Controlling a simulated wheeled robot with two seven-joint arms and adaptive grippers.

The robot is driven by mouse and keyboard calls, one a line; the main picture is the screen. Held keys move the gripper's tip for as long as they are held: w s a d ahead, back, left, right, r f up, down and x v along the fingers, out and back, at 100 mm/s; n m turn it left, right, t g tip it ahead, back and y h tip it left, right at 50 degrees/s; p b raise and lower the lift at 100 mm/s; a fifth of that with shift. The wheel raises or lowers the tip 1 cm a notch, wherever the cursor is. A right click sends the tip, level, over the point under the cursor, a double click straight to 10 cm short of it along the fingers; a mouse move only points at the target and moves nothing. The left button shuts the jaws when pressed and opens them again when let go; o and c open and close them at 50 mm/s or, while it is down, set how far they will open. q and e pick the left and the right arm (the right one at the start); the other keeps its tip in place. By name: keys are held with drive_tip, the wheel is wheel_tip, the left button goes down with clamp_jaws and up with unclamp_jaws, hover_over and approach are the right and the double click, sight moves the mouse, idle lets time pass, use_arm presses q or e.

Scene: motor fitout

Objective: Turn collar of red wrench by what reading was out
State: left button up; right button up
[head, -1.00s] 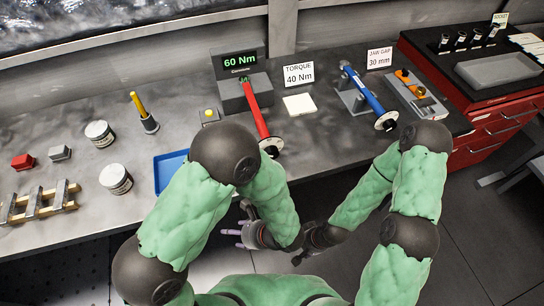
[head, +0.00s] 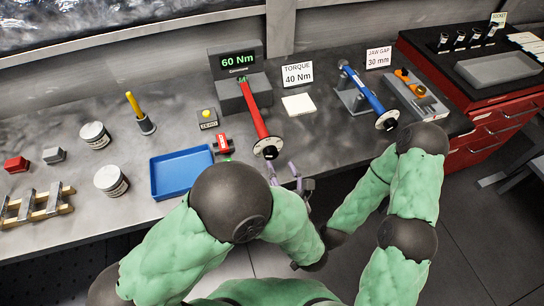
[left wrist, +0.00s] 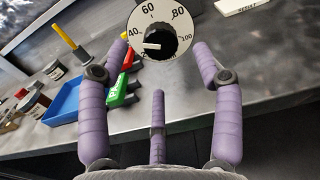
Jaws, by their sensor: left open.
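The red wrench (head: 255,108) lies with its head in the tester (head: 236,92), whose display (head: 238,62) reads 60 Nm. The card (head: 298,73) says TORQUE 40 Nm. The wrench's near end carries a round white collar dial (head: 266,148). In the left wrist view the dial (left wrist: 145,25) has numbers up to 100, and a white mark (left wrist: 152,46) points left, between about 20 and 40. My left gripper (head: 284,170) is open just in front of the dial, its purple fingers spread to either side, apparently not touching. My right gripper is hidden behind my left arm.
A blue wrench (head: 367,90) rests on a stand under a JAW GAP 30 mm card (head: 379,57). A white RESULT pad (head: 298,104) lies right of the red wrench. A red device (head: 223,144) and blue tray (head: 181,173) are left of it. The front edge is close.

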sight(272, 156)
use_arm(q)
drive_tip(key=shift+b+x, duration=0.45)
drive_tip(key=shift+x, duration=2.65)
drive_tip(key=c, duration=1.1)
